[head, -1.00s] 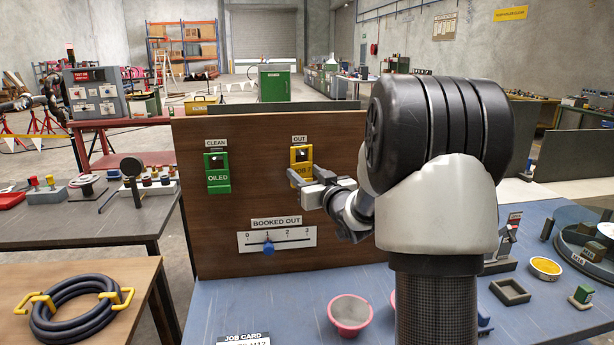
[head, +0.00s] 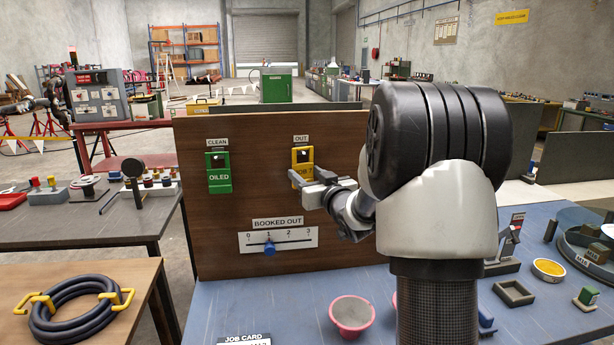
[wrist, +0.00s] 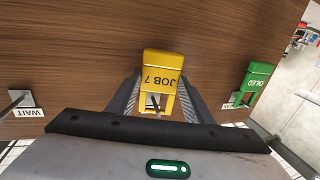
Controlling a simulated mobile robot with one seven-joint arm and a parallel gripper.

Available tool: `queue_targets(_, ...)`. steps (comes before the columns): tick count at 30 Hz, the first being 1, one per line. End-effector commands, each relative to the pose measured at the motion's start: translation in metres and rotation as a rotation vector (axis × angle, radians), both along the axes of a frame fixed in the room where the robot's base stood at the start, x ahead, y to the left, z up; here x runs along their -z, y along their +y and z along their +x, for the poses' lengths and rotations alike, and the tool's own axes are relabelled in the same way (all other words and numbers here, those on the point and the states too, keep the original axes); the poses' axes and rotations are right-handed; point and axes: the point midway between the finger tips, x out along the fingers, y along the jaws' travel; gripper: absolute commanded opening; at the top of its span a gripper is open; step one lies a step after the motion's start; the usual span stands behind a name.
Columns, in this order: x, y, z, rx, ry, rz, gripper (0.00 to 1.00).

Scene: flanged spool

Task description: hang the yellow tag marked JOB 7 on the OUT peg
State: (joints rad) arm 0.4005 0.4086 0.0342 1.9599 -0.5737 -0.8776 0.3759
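The yellow tag marked JOB 7 (head: 302,156) hangs on the OUT peg of the brown board, under the OUT label (head: 301,139). In the wrist view, which is upside down, the tag (wrist: 162,70) shows its lettering, with the peg through its slot. My gripper (head: 312,178) is at the tag's lower part. Its fingers stand apart on either side of the tag and look open; part of the tag is hidden behind them in the head view.
A green OILED tag (head: 218,172) hangs on the CLEAN peg to the left. An empty WAIT peg (wrist: 20,100) shows in the wrist view. The BOOKED OUT slider (head: 270,249) is lower on the board (head: 225,225). A pink bowl (head: 351,314) stands on the blue table.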

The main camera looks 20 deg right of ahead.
Motion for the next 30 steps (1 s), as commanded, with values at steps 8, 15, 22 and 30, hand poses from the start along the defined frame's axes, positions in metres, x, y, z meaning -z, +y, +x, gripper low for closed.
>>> queue_targets(8,0.000,0.000,0.000,0.000,0.000,0.000,0.68)
queue_targets(15,0.000,-0.001,-0.007,0.001,0.000,0.000,0.68)
queue_targets(22,0.000,-0.004,-0.049,0.003,0.000,-0.001,0.68)
queue_targets(30,0.000,-0.008,-0.116,0.003,-0.001,0.000,0.68)
